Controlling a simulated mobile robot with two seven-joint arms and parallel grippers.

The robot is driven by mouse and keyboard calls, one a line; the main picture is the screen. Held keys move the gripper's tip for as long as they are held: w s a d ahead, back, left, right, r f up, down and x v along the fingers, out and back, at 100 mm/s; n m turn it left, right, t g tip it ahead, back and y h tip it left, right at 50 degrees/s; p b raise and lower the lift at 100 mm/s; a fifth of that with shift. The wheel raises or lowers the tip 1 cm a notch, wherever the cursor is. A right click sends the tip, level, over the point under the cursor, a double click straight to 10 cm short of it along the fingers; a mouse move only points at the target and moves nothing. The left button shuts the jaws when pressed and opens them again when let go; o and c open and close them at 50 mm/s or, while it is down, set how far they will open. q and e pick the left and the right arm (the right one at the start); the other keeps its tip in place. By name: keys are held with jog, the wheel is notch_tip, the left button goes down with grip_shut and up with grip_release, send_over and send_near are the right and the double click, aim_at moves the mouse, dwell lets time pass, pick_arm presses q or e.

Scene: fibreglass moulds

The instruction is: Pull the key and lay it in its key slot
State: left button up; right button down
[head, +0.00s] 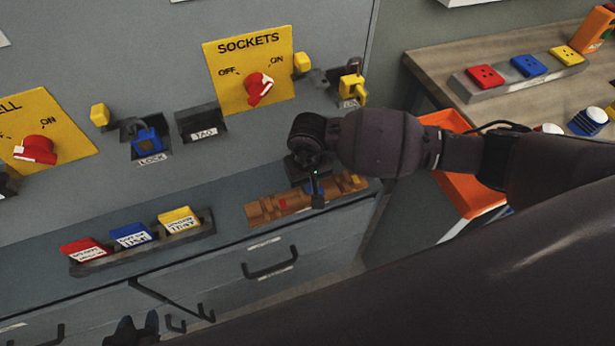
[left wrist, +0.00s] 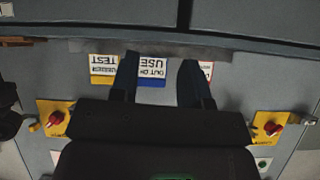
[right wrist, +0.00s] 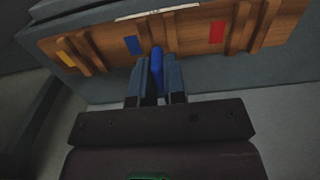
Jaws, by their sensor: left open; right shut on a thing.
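A blue key (right wrist: 157,60) is between the fingers of my right gripper (right wrist: 158,80), which is shut on it. The wooden key rack (right wrist: 185,38) has red, blue and yellow marks and raised ribs. In the right wrist view the key's end overlaps the rack just right of the blue mark (right wrist: 131,45); I cannot tell whether it touches. In the head view my right gripper (head: 317,190) is over the middle of the rack (head: 265,208). A blue padlock (head: 147,141) hangs above the LOCK label. My left gripper (left wrist: 160,78) is open and empty, away from the rack.
A holder (head: 90,266) with red, blue and yellow tags is left of the rack. Above are the yellow SOCKETS switch plate (head: 222,85), a TAG holder (head: 202,122) and a yellow padlock (head: 352,88). An orange crate (head: 455,200) stands right, by a wooden bench (head: 440,62).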

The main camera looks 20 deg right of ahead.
jog(key=shift+f+b, duration=0.7)
jog(key=shift+f, duration=0.85)
jog(key=c, duration=1.6)
grip_release()
jog(key=shift+c, duration=0.2)
jog(key=o, duration=0.5)
jog(key=shift+o, duration=0.2)
jog(key=shift+w+r, duration=0.1)
jog(key=shift+r, duration=0.35)
notch_tip(320, 180, up, 10)
jog(key=shift+p, duration=0.65)
